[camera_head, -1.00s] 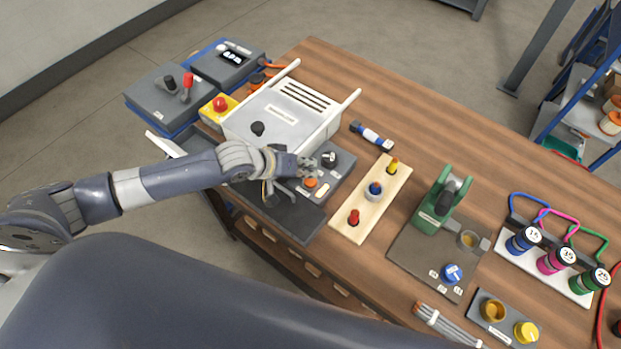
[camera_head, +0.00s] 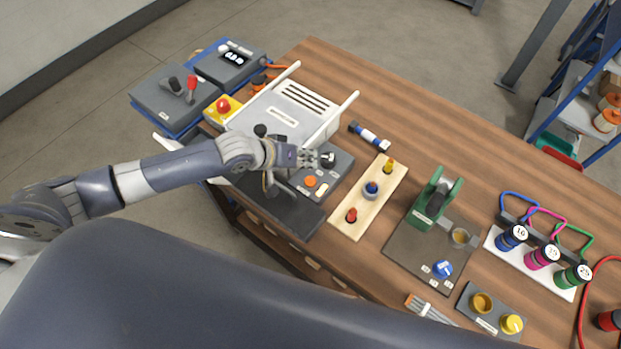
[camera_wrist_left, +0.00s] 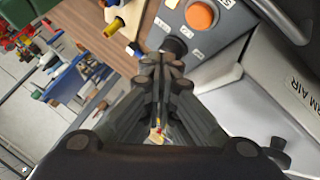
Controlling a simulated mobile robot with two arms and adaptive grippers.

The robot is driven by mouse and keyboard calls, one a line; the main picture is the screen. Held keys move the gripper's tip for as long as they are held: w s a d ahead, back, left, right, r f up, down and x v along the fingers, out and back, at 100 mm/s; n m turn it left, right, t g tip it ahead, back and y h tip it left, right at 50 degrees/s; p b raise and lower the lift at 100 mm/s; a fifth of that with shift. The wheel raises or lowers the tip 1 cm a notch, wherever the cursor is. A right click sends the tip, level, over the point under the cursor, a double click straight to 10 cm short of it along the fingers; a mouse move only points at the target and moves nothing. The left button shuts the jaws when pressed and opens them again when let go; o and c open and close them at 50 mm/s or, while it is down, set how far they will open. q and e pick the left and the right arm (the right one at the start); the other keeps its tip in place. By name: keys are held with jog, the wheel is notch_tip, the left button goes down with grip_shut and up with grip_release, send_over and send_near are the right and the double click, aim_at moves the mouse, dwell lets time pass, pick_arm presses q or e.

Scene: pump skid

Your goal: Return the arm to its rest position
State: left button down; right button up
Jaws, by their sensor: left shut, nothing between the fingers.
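My left gripper (camera_head: 312,158) is shut and empty. In the head view it hangs over the grey control box (camera_head: 338,176), close to its black knob (camera_head: 328,160) and orange button (camera_head: 310,181). In the left wrist view the closed fingers (camera_wrist_left: 160,62) point at the dark knob on the box, with the orange button (camera_wrist_left: 200,16) just beyond; I cannot tell whether they touch the knob. My left arm (camera_head: 185,165) reaches in from the left across the front of the grey-white machine (camera_head: 280,112). My right gripper is in neither view.
The wooden bench (camera_head: 400,118) carries a peg board (camera_head: 350,218) with coloured plugs, a green press (camera_head: 432,200) and a rack of coloured spools (camera_head: 540,262) to the right. A yellow box with a red button (camera_head: 223,106) is at the left.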

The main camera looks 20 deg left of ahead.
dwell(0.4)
pick_arm(q)
jog(key=s+d+r+m, duration=0.1)
jog(key=s+d+m, duration=0.2)
jog(key=s+d, duration=0.55)
jog(key=s+a+g+y, duration=0.45)
jog(key=s+a, duration=0.85)
jog(key=s, duration=0.4)
notch_tip(320, 180, down, 32)
jog(key=s+b, duration=0.2)
jog(key=b, duration=0.4)
jog(key=s+a+f+g+b, duration=0.1)
jog(key=s+f+b, duration=0.1)
jog(key=s+f, duration=0.6)
jog(key=s+a+f+y+b, duration=0.1)
jog(key=s+a+f+b, duration=0.1)
jog(key=s+f, duration=0.6)
notch_tip(320, 180, down, 4)
jog(key=shift+f+m+g, duration=0.2)
jog(key=shift+m+g, duration=0.15)
jog(key=shift+m, duration=0.05)
